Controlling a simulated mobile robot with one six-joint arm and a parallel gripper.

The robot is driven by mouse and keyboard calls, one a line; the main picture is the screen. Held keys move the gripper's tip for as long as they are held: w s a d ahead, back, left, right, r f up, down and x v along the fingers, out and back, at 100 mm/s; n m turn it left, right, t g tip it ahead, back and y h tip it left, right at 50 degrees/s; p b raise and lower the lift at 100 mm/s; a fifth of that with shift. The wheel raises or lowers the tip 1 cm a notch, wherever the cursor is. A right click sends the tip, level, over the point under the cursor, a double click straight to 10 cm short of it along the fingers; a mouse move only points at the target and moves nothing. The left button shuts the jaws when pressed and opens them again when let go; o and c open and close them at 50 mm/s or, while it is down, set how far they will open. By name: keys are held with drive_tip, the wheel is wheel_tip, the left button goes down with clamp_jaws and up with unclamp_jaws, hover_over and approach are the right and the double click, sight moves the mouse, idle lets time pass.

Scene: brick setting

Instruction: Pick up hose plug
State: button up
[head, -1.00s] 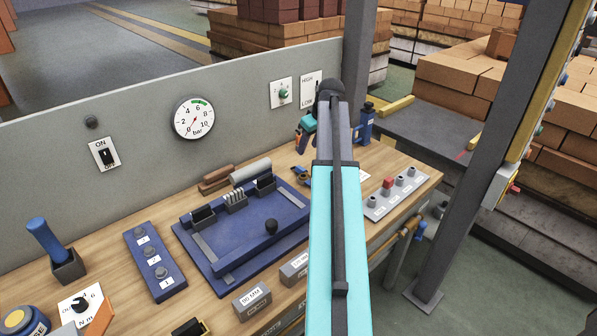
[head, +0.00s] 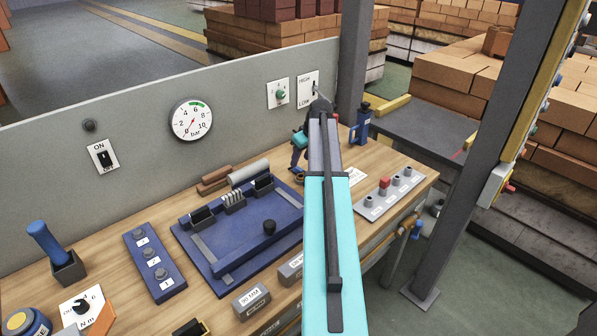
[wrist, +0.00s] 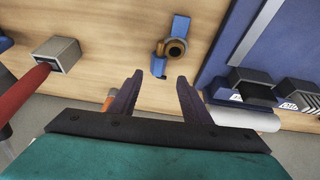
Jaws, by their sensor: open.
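A small brass-coloured ring fitting in a blue clip or body, which looks like the hose plug (wrist: 177,47), lies on the wooden bench in the wrist view, just beyond my fingertips and slightly right of centre. In the head view only a bit of it (head: 297,174) shows beside the blue fixture, mostly hidden by my gripper and arm. My gripper (wrist: 160,78) is open, with its two dark purple fingers apart and nothing between them. It is above the bench, pointing toward the plug and apart from it in the wrist view.
The blue fixture board (head: 235,245) with black clips is close beside the plug. A grey block with a red handle (wrist: 28,88) is on the other side in the wrist view. A grey button strip (head: 390,193) and a blue bottle (head: 360,125) stand further right. The back panel (head: 240,95) bounds the bench.

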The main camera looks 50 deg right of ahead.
sight(298, 167)
drive_tip(key=shift+w+f, duration=0.2)
drive_tip(key=shift+f, duration=0.35)
drive_tip(key=shift+f, duration=0.1)
drive_tip(key=shift+d+p+x, duration=0.1)
drive_tip(key=shift+p+x, duration=0.55)
drive_tip(key=shift+x, duration=0.6)
drive_tip(key=shift+d+p+x, duration=0.15)
drive_tip(key=shift+p+x, duration=0.45)
drive_tip(key=shift+x, duration=0.65)
drive_tip(key=shift+c, duration=0.5)
clamp_jaws()
